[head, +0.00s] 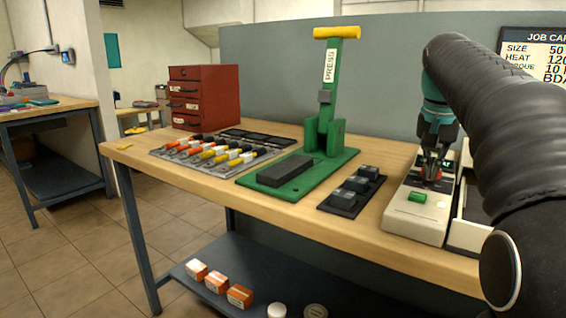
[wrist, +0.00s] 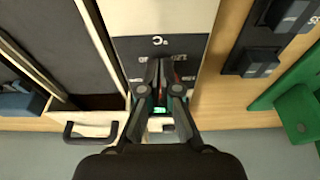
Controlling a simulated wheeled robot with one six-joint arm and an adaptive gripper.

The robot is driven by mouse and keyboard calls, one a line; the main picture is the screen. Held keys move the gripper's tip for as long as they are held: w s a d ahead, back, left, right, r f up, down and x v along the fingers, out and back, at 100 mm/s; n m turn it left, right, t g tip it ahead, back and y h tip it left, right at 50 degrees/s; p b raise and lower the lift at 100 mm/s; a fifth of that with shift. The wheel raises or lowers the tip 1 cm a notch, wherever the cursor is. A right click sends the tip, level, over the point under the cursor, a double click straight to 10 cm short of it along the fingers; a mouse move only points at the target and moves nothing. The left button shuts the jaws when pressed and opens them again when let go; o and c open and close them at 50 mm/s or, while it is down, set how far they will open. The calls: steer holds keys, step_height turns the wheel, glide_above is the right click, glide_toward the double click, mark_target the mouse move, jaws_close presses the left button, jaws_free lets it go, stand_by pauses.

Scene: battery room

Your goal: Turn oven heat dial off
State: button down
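The oven's control unit (head: 415,217) is a pale box with a green button (head: 417,197) at the right of the bench. My gripper (head: 432,172) points down over its dark panel, with a red part, seemingly the heat dial, at its fingertips. In the wrist view my gripper (wrist: 160,68) has its fingers close together over the dark panel (wrist: 128,46), which is marked °C. A sliver of red shows beside the right finger. The fingers hide most of the dial, so its setting and any grip on it cannot be seen. A lit green display (wrist: 159,110) shows between the finger bases.
A pale drawer unit with a black handle (wrist: 84,130) stands close beside the control unit. A black tray of dark blocks (head: 352,192) and a green press (head: 328,110) stand to its left. Screwdrivers (head: 215,152) and a red drawer cabinet (head: 204,97) are farther left.

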steer(key=shift+s, duration=0.15)
steer(key=shift+s+a, duration=0.15)
step_height(320, 180, up, 6)
stand_by(0.5)
